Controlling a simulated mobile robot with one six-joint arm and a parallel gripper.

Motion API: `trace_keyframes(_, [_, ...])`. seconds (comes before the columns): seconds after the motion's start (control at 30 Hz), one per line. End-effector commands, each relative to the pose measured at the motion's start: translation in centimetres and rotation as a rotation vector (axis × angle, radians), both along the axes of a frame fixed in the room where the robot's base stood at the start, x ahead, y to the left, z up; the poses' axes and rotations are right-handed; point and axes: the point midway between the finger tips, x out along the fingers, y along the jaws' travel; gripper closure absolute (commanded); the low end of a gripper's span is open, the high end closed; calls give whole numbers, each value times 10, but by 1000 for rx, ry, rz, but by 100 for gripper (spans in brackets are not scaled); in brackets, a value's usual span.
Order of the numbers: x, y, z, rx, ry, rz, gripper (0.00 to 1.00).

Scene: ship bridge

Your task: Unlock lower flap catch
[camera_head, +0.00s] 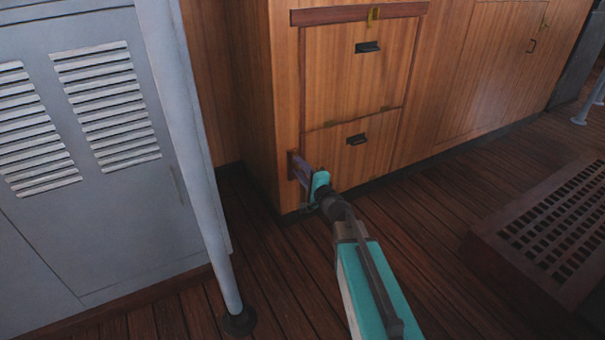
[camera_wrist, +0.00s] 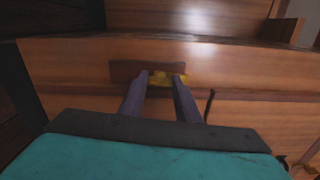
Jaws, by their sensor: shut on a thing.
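The brass-yellow catch (camera_wrist: 160,79) lies between my fingertips in the wrist view, against a dark reddish wood strip (camera_wrist: 124,71). My gripper (camera_head: 297,165) is at the lower left of the cabinet front, and its fingers (camera_wrist: 162,80) are shut on the catch. In the head view the catch is hidden behind my gripper. I cannot tell whether the catch is turned.
The upper flap (camera_head: 358,65) above looks closed, with a brass catch (camera_head: 374,14) at its top. A grey pole (camera_head: 192,150) and grey louvred locker (camera_head: 95,180) stand left. A raised grating (camera_head: 550,235) lies right. Plank floor between is clear except for my arm.

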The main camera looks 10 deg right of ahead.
Motion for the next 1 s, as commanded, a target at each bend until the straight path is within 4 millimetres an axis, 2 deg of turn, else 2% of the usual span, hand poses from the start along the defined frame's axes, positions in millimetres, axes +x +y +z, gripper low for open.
trace_keyframes(0.37, [1, -4, 0, -102, -32, -9, 93])
trace_keyframes(0.8, [1, -3, 0, -113, -35, -8, 93])
trace_keyframes(0.83, [1, -3, 0, -113, -35, -8, 67])
trace_keyframes(0.93, [1, -3, 0, -113, -35, -6, 52])
trace_keyframes(1.0, [1, -2, 0, -113, -35, -4, 52])
